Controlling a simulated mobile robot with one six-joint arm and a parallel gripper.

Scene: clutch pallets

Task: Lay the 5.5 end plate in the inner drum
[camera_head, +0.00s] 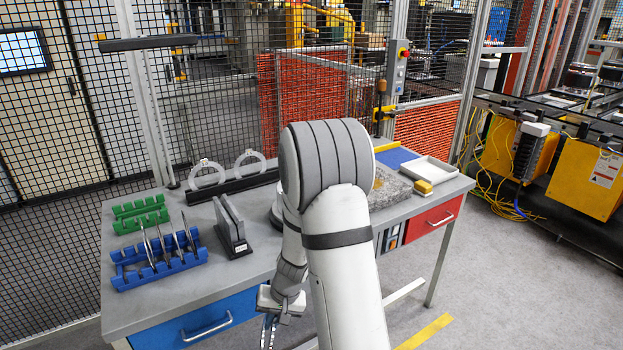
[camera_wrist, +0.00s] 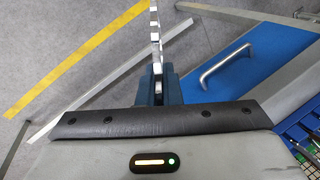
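My gripper (camera_head: 280,300) hangs low in front of the workbench's front edge. It is shut on a thin toothed steel plate (camera_head: 268,331), which hangs below it. In the wrist view my gripper (camera_wrist: 158,88) grips the plate (camera_wrist: 156,34), seen nearly edge-on and pointing away from the camera. No 5.5 marking is readable on the plate. I cannot make out the inner drum; my arm covers the middle of the bench. Several thin plates stand upright in a blue rack (camera_head: 133,279) at the bench's left.
The workbench (camera_head: 120,312) also bears a green rack (camera_head: 140,213), a dark upright holder (camera_head: 231,226), two pale rings (camera_head: 206,173) on a black stand, a granite slab (camera_head: 388,190) and a white tray (camera_head: 428,170). A blue drawer (camera_head: 200,318) has a protruding handle (camera_wrist: 224,64). Fencing stands behind.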

